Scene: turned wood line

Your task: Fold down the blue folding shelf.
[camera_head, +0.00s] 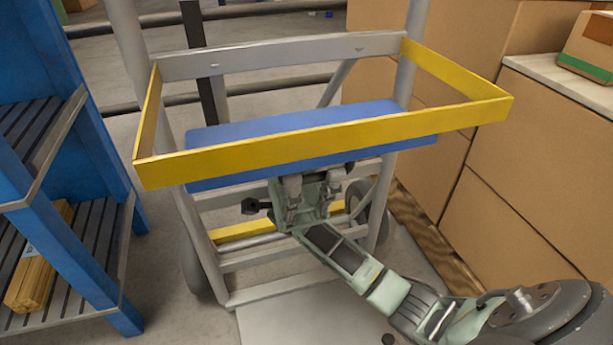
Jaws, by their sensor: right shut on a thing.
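The blue folding shelf (285,124) is on a grey metal trolley frame (270,60). Its broad face slopes toward me, and I cannot tell its exact angle. A yellow rail (320,134) crosses in front of it and hides a strip of its middle. My right gripper (309,184) is below the yellow rail at the shelf's lower front edge, near the middle of its width. It is shut on that edge; the fingertips are partly hidden. My right arm reaches in from the lower right. My left gripper is not in view.
A blue rack (65,215) with slatted shelves and a bundle of wood strips (33,275) stands at the left. Cardboard boxes (540,210) are stacked close on the right. The trolley's grey base plate (310,322) lies in front, low down.

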